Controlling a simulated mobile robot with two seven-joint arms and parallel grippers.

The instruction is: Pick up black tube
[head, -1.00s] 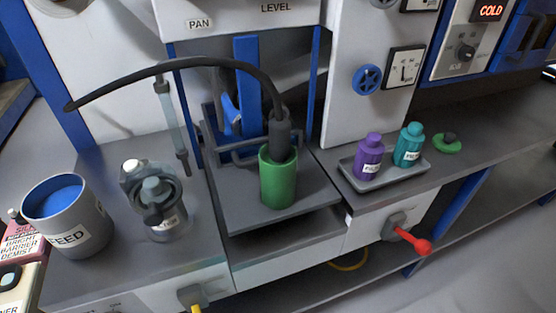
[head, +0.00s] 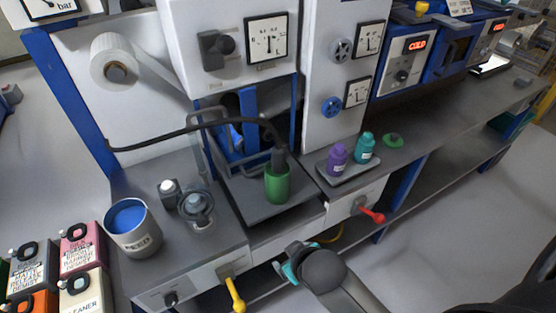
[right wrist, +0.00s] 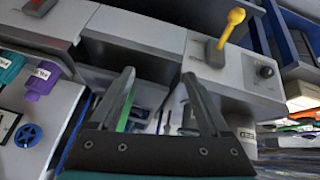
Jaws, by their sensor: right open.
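The black tube (head: 170,133) is a long curved hose in the head view. One end stands at the mouth of the green cylinder (head: 277,187); the rest arches left over the bench, its free end near the white panel. My right gripper (head: 287,268) is low in front of the bench, apart from the tube, with its fingers poorly seen there. In the right wrist view my right gripper (right wrist: 158,77) is open, its two fingers spread. Green shows beside one finger; I cannot make out the tube there. My left gripper is not in view.
A grey tray (head: 350,178) holds purple and teal bottles. A FEED cup (head: 142,240) and a glass jar (head: 197,208) stand left. A red-knobbed handle (head: 372,215) and a yellow handle (head: 234,293) stick out from the bench front. Blue posts flank the green cylinder.

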